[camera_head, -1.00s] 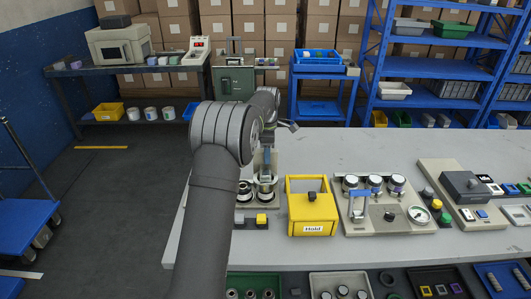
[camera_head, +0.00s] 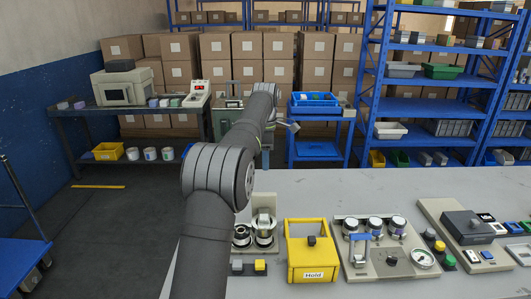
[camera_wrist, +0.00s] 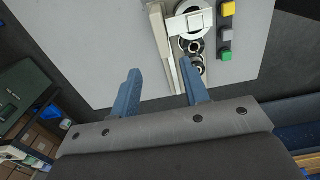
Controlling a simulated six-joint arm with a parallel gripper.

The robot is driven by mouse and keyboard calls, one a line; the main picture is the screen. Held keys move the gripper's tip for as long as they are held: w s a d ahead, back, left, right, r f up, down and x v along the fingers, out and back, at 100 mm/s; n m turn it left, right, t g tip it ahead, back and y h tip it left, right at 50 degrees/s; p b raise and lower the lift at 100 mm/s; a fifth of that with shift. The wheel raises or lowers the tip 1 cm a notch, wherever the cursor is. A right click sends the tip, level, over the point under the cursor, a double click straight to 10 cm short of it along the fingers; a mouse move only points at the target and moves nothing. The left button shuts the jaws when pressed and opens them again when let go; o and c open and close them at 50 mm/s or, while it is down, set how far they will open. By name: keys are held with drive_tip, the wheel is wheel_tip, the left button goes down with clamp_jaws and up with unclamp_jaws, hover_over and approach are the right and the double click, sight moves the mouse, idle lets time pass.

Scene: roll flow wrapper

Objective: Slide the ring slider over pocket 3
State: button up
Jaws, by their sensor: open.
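My gripper (camera_wrist: 160,66) is open and empty, with its two blue fingers apart in the wrist view. In the head view it is mostly hidden by my arm, behind and above the left fixture. That beige fixture (camera_head: 264,203) has dark and silver round parts at its front. In the wrist view the fixture (camera_wrist: 161,40) lies beyond the fingertips, with a pale ring-shaped part (camera_wrist: 207,20) and dark round parts (camera_wrist: 192,45). Nothing is between the fingers. I cannot tell for sure which part is the ring slider or which pocket is 3.
Grey and yellow buttons (camera_head: 260,265) sit at the fixture's front. A yellow holder labelled Hold (camera_head: 312,274) stands to its right. Further right is a panel (camera_head: 361,262) with three capped cylinders, a blue handle and a gauge. The table behind these is clear.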

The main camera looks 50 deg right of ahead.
sight(264, 193)
wheel_tip(264, 193, up, 2)
drive_tip(key=shift+r, duration=0.1)
idle(0.7)
wheel_tip(264, 193, down, 18)
drive_tip(key=shift+w+r, duration=0.15)
drive_tip(key=shift+r, duration=0.1)
drive_tip(key=shift+a, duration=0.15)
idle(0.3)
